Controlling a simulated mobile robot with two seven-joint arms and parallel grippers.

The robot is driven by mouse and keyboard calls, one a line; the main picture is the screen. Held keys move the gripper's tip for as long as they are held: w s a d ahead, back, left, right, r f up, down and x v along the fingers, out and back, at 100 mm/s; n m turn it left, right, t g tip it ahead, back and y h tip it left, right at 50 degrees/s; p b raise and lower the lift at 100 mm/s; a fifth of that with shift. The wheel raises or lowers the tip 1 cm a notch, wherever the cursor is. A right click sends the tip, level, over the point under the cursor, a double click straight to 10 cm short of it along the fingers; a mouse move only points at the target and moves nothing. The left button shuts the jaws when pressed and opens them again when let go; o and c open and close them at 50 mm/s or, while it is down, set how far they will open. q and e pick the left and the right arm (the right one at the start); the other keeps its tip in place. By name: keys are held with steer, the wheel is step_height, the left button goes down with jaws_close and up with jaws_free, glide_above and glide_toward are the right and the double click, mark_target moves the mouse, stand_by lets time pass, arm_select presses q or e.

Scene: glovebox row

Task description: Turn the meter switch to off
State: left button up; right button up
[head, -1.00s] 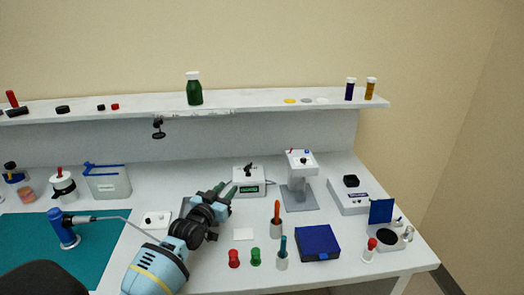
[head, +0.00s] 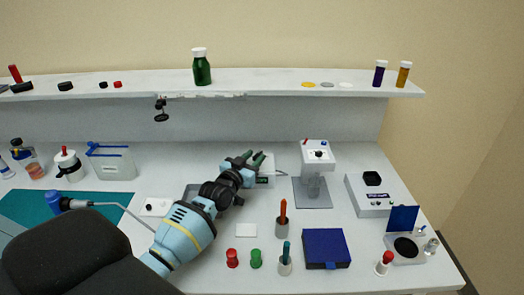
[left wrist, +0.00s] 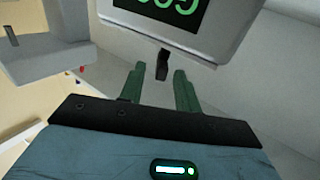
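The meter is a white box (head: 268,179) on the bench, mostly hidden behind my left gripper (head: 254,160) in the head view. In the left wrist view the meter (left wrist: 222,28) fills the top, tilted, with part of its green-lit display (left wrist: 165,12). A black switch (left wrist: 162,64) sticks out from its edge. My left gripper (left wrist: 159,79) is open, its two green fingers on either side of the switch with a gap at each side. I cannot tell which setting the switch is on. My right gripper is not in view.
A white stand device (head: 317,158) is just right of the meter. Pots with handled tools (head: 282,226), red and green pegs (head: 232,258) and a blue box (head: 326,247) stand nearer the front. A shelf (head: 270,85) runs above.

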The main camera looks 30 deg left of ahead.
mark_target(254, 158)
arm_select(q)
steer(key=w, duration=0.3)
steer(key=shift+w+f+b, duration=0.15)
steer(key=shift+w+b, duration=0.1)
steer(key=shift+b, duration=0.05)
steer(key=shift+w, duration=0.9)
jaws_close()
